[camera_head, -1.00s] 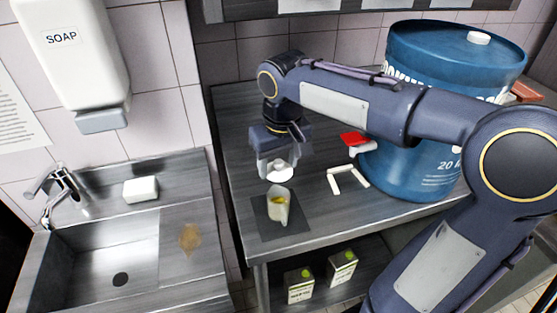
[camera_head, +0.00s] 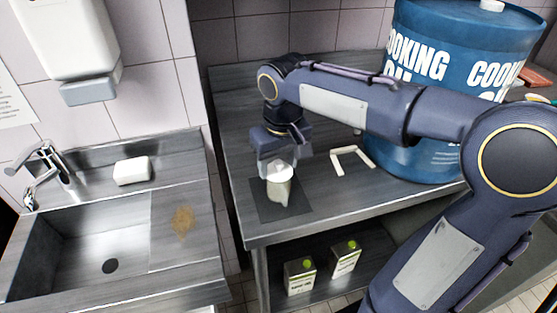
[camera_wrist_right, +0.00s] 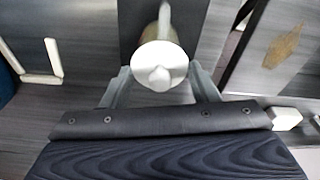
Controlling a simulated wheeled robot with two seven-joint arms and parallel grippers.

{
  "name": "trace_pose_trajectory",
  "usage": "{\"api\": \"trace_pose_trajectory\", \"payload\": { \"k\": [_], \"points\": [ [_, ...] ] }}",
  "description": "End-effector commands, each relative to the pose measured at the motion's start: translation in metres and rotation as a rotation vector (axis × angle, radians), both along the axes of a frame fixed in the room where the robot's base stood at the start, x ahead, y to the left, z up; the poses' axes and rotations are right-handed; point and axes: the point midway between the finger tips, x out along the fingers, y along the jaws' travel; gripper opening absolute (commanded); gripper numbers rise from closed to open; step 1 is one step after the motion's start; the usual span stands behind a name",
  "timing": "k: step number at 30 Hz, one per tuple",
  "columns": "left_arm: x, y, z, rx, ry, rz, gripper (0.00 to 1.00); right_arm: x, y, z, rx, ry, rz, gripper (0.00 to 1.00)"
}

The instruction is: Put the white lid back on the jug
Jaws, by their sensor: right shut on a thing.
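The white lid (camera_head: 279,172) is between the fingers of my right gripper (camera_head: 278,170), which is shut on it. The lid is at the top of the jug (camera_head: 279,191), a pale vessel standing upright on a dark mat (camera_head: 262,205) on the counter. In the right wrist view the round lid (camera_wrist_right: 160,66) with its knob covers most of the jug's top, and the jug's spout (camera_wrist_right: 164,22) shows beyond it. I cannot tell whether the lid is seated or just above the rim. My left gripper is not in view.
A large blue cooking oil drum (camera_head: 410,150) stands at the right of the counter. A pale angular bracket-like piece (camera_head: 350,160) lies on the counter between jug and drum. A sink (camera_head: 75,260) with soap (camera_head: 132,170) is at left. Two cartons (camera_head: 299,276) stand on the shelf below.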

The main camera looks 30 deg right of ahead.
Motion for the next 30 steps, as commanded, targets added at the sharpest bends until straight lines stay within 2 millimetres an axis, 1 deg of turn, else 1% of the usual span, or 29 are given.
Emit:
{"api": "trace_pose_trajectory", "payload": {
  "k": [24,25,30],
  "points": [
    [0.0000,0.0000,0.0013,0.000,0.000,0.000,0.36,-0.0001,0.0003,-0.0016,0.000,0.000,0.001,0.34],
    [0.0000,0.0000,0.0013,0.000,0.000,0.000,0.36,-0.0001,0.0002,-0.0016,0.000,0.000,0.001,0.57],
    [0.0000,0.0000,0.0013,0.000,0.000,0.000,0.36,-0.0001,0.0002,-0.0015,0.000,0.000,0.000,0.79]
  ]
}}
